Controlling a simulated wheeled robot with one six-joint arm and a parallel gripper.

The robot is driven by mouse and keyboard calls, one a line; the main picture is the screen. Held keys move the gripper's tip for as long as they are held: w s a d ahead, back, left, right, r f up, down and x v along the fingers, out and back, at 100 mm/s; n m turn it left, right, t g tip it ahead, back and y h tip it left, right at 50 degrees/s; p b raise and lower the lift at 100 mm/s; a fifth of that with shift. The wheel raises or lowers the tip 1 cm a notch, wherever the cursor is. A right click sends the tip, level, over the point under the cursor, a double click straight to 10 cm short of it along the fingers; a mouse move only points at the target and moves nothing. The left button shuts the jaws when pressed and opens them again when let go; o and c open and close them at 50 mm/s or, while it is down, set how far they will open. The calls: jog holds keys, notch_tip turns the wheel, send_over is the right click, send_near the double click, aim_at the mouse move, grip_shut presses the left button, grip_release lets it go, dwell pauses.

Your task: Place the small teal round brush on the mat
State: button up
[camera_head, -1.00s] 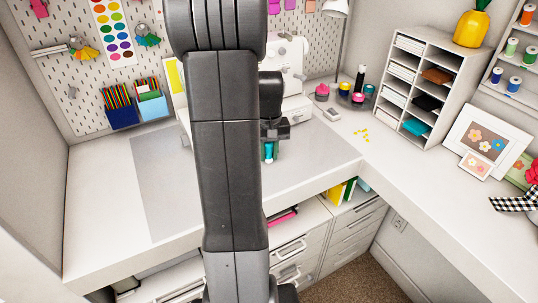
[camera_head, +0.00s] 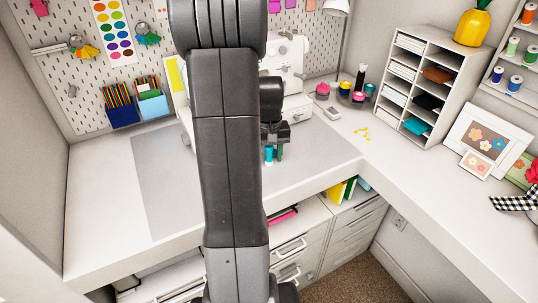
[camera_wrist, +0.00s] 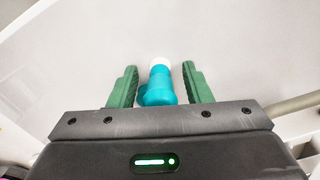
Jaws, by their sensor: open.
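The small teal round brush (camera_wrist: 158,86) has a teal body and a white end, and lies between my two green fingers in the wrist view. My gripper (camera_wrist: 159,67) is open, with a gap on each side of the brush near the white end. In the head view the brush (camera_head: 269,155) shows beside a green finger, below my dark gripper body. The grey mat (camera_head: 165,185) lies flat on the white desk, and the brush appears over its right part. My arm hides the mat's middle. I cannot tell if the brush touches the mat.
A white sewing machine (camera_head: 288,65) stands behind my gripper. Small colourful pots (camera_head: 357,97) and a paper organiser (camera_head: 420,85) stand to the right. Blue pencil holders (camera_head: 122,112) hang at the back left. The mat's left part is clear.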

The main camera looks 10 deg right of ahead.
notch_tip(320, 180, up, 12)
jog(key=shift+r+b, duration=0.1)
jog(key=shift+b, duration=0.25)
